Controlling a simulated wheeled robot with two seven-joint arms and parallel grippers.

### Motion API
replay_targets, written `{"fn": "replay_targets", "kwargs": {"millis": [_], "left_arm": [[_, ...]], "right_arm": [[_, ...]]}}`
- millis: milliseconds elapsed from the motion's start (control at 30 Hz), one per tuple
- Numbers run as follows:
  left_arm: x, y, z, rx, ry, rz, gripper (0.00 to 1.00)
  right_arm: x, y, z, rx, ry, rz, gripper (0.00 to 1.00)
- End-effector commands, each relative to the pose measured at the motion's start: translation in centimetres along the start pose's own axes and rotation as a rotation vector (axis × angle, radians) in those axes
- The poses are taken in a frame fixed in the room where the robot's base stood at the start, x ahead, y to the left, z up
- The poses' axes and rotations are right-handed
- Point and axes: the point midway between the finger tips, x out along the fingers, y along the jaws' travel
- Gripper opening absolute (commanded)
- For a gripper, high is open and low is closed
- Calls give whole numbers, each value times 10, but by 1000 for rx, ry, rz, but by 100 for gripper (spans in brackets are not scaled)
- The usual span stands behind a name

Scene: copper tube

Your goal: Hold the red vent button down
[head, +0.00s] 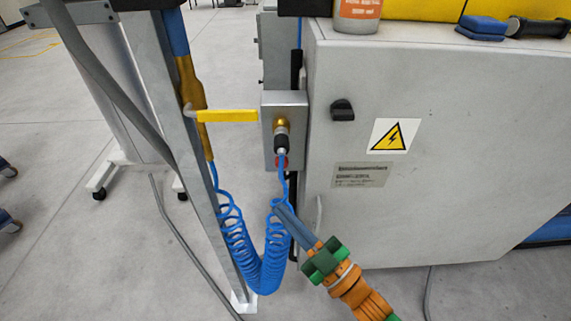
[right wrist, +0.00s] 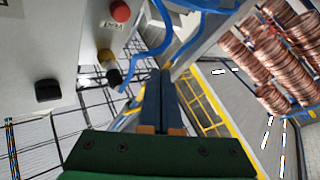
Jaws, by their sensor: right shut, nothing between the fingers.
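The red vent button (head: 279,161) shows on the lower part of a grey metal box (head: 269,128), just under a hose coupling (head: 282,140) and partly hidden by it. In the right wrist view the red button (right wrist: 120,11) stands out at the top, beside a small label. My right gripper (head: 278,207) has blue-grey fingers shut together with nothing between them. Its tips are below the button and apart from it, overlapping the blue coiled hose in the head view. In the wrist view the fingertips (right wrist: 160,75) lie right of and below the button. My left gripper is not in view.
The blue coiled hose (head: 262,272) hangs between the metal post (head: 195,170) and the box. A yellow lever (head: 228,116) sticks out left of the box. The large grey cabinet (head: 430,205) with a black knob (head: 343,110) stands at right. Open floor lies at left.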

Motion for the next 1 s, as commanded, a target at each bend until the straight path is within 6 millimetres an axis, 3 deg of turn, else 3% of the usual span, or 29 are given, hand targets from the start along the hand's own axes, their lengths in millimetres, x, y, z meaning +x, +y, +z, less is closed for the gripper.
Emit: {"fn": "replay_targets", "kwargs": {"millis": [167, 600, 1000], "left_arm": [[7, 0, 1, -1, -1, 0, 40], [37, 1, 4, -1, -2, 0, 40], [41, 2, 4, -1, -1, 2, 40]], "right_arm": [[7, 4, 8, -3, 1, 0, 0], [50, 36, 41, -2, -1, 1, 0], [61, 45, 46, 0, -3, 0, 0]]}}
